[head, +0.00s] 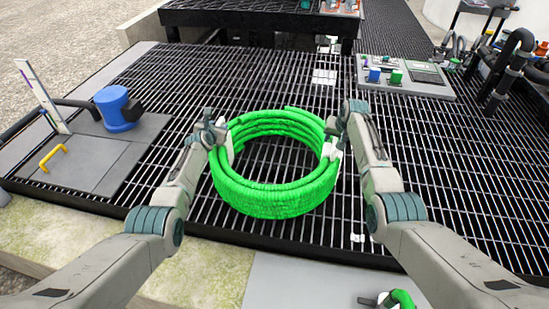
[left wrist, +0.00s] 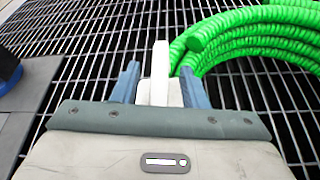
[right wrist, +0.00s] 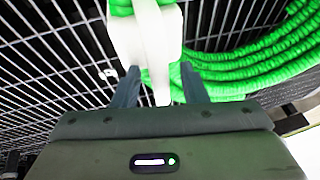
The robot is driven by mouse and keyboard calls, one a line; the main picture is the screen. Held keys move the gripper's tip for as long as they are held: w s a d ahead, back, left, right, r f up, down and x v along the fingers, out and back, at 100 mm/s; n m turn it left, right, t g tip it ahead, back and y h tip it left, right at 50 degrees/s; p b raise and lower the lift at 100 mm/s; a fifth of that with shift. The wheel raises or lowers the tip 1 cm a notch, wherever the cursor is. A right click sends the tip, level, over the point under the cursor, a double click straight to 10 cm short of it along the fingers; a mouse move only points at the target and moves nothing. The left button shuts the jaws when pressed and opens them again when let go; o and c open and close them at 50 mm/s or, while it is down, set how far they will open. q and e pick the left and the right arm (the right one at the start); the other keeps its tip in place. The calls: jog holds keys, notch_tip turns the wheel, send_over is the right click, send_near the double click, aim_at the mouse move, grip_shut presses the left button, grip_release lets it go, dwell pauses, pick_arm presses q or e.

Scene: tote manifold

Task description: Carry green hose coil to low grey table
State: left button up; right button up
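The bright green hose coil (head: 275,190) is a round stack of loops over the dark grating, with a white tab on each side. My left gripper (head: 221,132) is at its left side; in the left wrist view its two fingers stand apart on either side of a white tab (left wrist: 160,75), with gaps visible. My right gripper (head: 338,135) is at the right side; its fingers stand apart around the other white tab (right wrist: 150,50). I cannot tell whether the coil touches the grating. A low grey surface (head: 425,88) holding small blue and green items is at the upper right.
A blue round device (head: 117,108) and a yellow handle (head: 53,157) sit on a grey plate at left. A dark raised table (head: 250,18) stands at the back. Black pipes (head: 508,65) are at right. Bare grating lies beyond the coil.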

pick_arm(q)
jog(key=shift+c, duration=0.4)
pick_arm(e)
jog(key=shift+c, duration=0.5)
pick_arm(q)
grip_shut()
pick_arm(e)
grip_shut()
pick_arm(q)
jog(key=shift+w+r, duration=0.1)
pick_arm(e)
jog(key=shift+w+r, duration=0.1)
dwell(0.3)
